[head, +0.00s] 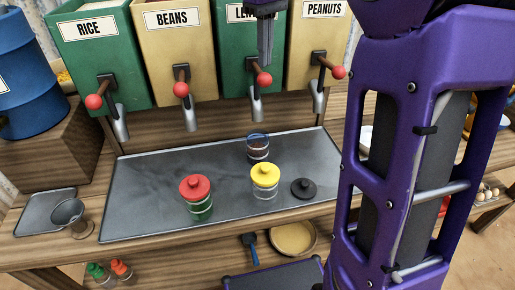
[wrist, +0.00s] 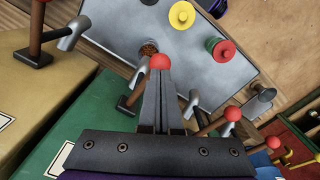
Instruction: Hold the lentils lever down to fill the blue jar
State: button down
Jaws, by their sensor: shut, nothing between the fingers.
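The lentils lever has a red ball knob (head: 264,79) on the front of the green lentils dispenser (head: 233,45), whose label is partly covered by my gripper. My gripper (head: 265,62) is shut and empty, with its fingertips pointing down at the knob. In the wrist view the knob (wrist: 161,62) sits right at the fingertips; I cannot tell whether they touch. The blue-rimmed jar (head: 258,153) stands upright and open on the metal tray below the lentils spout (head: 256,107). Brown contents show inside the jar (wrist: 149,47); their level is unclear.
Rice (head: 88,28), beans (head: 172,20) and peanuts (head: 325,9) dispensers stand alongside, with their own red-knobbed levers. A red-lidded jar (head: 197,206), a yellow-lidded jar (head: 264,188) and a loose black lid (head: 303,189) are on the tray (head: 135,195). The tray's left half is clear.

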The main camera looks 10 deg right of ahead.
aim_at(265, 73)
notch_tip(265, 73, down, 6)
jog(key=b, duration=0.3)
jog(key=shift+r, duration=0.45)
dwell(2.4)
notch_tip(265, 73, up, 5)
jog(key=p, duration=0.5)
jog(key=shift+r, duration=0.2)
jog(key=shift+f, duration=0.15)
